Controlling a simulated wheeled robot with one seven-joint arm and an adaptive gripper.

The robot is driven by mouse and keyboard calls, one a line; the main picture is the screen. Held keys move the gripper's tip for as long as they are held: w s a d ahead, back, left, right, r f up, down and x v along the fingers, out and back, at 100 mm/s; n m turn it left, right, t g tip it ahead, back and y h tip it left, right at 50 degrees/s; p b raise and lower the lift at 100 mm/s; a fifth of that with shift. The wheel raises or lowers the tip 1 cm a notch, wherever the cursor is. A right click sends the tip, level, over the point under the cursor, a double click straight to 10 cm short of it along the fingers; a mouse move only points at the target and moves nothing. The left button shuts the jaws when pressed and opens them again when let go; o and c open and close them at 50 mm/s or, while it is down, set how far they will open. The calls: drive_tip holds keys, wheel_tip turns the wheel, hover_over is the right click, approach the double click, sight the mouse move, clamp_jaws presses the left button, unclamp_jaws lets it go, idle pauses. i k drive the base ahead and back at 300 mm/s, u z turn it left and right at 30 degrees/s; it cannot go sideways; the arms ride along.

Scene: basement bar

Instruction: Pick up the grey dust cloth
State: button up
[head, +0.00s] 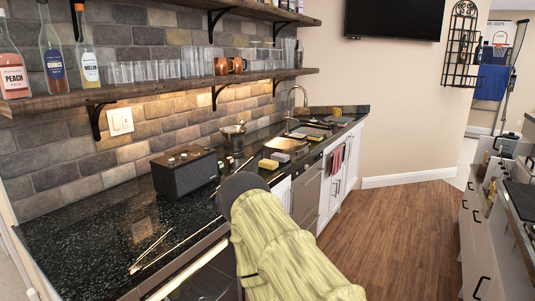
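A small flat grey item (280,157) lies on the dark counter, right beside a yellow sponge-like block (268,164). It may be the grey dust cloth, but it is too small to be sure. My arm, in a pale yellow-green sleeve with a dark grey end, reaches up from the bottom middle over the counter's front edge. My gripper's fingers do not show; the end of the arm hides whatever lies beyond it.
A black radio (184,172) stands on the counter left of my arm. Thin gold bar tools (150,248) lie near the front edge. Shelves with bottles and glasses hang above. The wooden floor (390,235) at right is clear.

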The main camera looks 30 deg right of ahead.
sight(276, 156)
drive_tip(key=z, duration=0.05)
drive_tip(key=i, duration=0.65)
drive_tip(key=z, duration=2.2)
drive_tip(key=i, duration=2.5)
drive_tip(key=u, duration=2.4)
